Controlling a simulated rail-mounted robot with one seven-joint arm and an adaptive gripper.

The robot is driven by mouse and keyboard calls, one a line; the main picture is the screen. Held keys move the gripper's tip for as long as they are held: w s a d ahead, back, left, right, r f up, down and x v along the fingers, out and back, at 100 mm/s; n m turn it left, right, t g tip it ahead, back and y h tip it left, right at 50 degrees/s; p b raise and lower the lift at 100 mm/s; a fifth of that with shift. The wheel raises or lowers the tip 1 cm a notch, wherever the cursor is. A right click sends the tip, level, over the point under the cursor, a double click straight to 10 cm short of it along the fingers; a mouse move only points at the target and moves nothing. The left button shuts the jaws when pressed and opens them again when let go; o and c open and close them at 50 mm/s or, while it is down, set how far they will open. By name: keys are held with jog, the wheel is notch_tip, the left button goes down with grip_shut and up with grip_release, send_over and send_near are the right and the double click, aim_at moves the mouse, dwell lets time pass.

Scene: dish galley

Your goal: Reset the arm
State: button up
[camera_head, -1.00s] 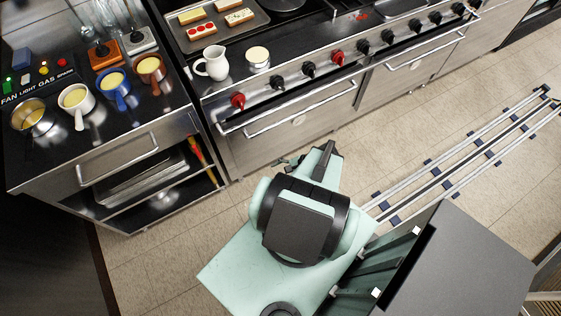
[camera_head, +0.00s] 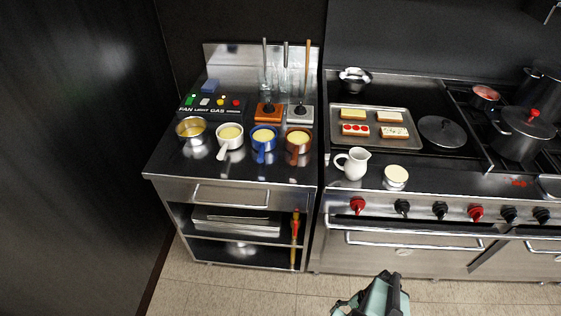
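My arm shows only at the bottom edge of the head view, as a pale green link with dark parts (camera_head: 376,298). It is over the floor in front of the stove. The dark parts at its top may belong to my gripper, but I cannot make out fingertips or whether they are open. No object shows held there. The rest of the arm is below the frame.
A steel counter at left bears several pots, including a blue pot (camera_head: 264,141). The stove holds a tray (camera_head: 373,111) of toasts, a white jug (camera_head: 354,163) and a cream-topped cup (camera_head: 396,177). A dark wall (camera_head: 80,150) stands at left.

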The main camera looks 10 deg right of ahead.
jog(key=a+f+n+g+h+b, duration=0.1)
jog(key=a+f+n+g+h, duration=0.2)
jog(key=a+n, duration=0.8)
jog(key=shift+s+a+f+n+g+h, duration=0.15)
jog(key=shift+s+a+n+g+h, duration=0.4)
jog(key=shift+g+h, duration=1)
jog(key=shift+w+d+t+h, duration=0.25)
jog(key=shift+d, duration=0.05)
dwell(0.6)
